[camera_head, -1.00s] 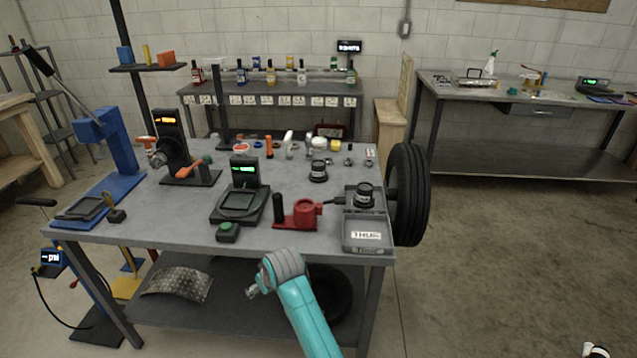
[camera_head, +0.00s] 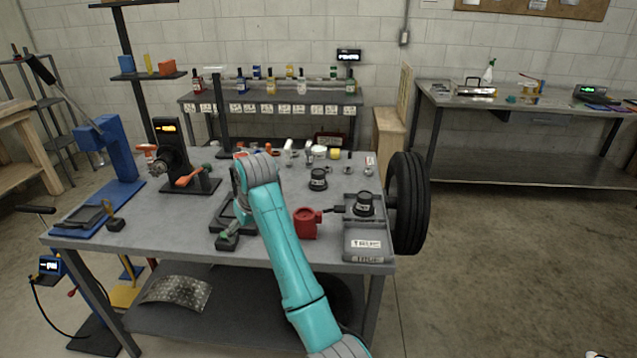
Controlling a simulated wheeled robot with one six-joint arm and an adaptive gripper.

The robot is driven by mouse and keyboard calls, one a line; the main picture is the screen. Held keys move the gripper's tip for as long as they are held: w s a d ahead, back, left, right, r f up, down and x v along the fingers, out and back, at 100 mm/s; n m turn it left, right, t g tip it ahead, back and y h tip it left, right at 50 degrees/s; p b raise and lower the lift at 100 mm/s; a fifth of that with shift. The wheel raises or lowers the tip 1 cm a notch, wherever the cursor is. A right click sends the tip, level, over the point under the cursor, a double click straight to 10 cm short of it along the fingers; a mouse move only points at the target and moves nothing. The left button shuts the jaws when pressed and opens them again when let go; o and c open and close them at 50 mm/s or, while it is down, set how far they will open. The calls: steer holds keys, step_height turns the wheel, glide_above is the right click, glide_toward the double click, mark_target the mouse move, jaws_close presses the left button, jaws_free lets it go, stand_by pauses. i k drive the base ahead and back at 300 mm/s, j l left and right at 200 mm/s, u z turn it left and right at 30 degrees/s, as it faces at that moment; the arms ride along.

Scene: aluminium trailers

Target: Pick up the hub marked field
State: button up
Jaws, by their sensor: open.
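Two black, round, stepped hubs with pale label bands are in the head view. One hub (camera_head: 318,179) stands upright on the bench top right of centre. My gripper (camera_head: 233,230) is small and partly hidden by my teal arm. It appears low over the front of the bench, left of both hubs, apart from them and open.
A red fixture (camera_head: 306,223) stands between my arm and the tray. A black tyre (camera_head: 409,204) stands against the bench's right edge. A black machine (camera_head: 172,155) and a blue press (camera_head: 118,152) are on the left. Small parts line the back of the bench.

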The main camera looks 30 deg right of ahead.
mark_target(317, 182)
steer(key=i+l, duration=0.15)
steer(key=l, duration=0.25)
steer(key=i+l, duration=0.15)
steer(key=l, duration=0.2)
steer(key=i+l, duration=0.15)
steer(key=l, duration=0.25)
steer(key=i+l, duration=0.15)
steer(key=l, duration=0.25)
steer(key=i+l, duration=0.15)
steer(key=l, duration=0.2)
